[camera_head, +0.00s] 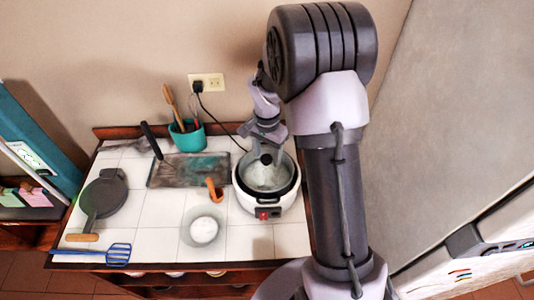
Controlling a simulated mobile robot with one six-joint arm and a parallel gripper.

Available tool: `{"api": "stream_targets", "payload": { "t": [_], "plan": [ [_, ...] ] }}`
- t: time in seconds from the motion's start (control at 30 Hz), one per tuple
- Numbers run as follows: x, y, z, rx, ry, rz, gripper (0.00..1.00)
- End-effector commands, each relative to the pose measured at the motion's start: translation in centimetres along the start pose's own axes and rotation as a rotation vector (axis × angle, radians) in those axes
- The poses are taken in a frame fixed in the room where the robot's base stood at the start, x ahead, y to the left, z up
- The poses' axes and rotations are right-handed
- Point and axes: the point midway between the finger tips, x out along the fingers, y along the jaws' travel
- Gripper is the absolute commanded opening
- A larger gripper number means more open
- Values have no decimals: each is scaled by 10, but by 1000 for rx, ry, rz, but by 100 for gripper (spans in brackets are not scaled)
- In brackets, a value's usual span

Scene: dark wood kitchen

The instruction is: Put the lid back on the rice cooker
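The white rice cooker (252,203) stands at the right end of the tiled counter, with a red switch on its front and a dark inner rim showing along its near side. A pale, see-through round piece that looks like the glass lid (267,178) is over the cooker's mouth, with a dark knob at its far side. I cannot tell whether it rests on the rim or is held above it. My gripper (265,146) reaches down from behind, at the dark knob. Its fingertips are small and partly hidden, so its grip on the knob is unclear.
A glass bowl with white contents (204,230) and an orange-handled item (215,190) stand left of the cooker. Behind are a dark tray (190,171), a teal utensil pot (188,139) and a plugged cord (215,118). A pan (103,194) and blue spatula (119,253) lie left.

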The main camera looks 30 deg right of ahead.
Motion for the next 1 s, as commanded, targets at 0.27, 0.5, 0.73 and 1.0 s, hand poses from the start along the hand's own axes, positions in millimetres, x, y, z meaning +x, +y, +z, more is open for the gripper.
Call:
{"api": "stream_targets", "payload": {
  "t": [0.27, 0.5, 0.73, 1.0],
  "plan": [
    [-23, 0, -1, 0, 2, -2, 54],
    [-91, -1, -1, 1, 3, -3, 54],
    [-130, 0, 0, -1, 2, -2, 54],
    [-236, 35, 104, -258, 104, -204, 54]
  ]
}}
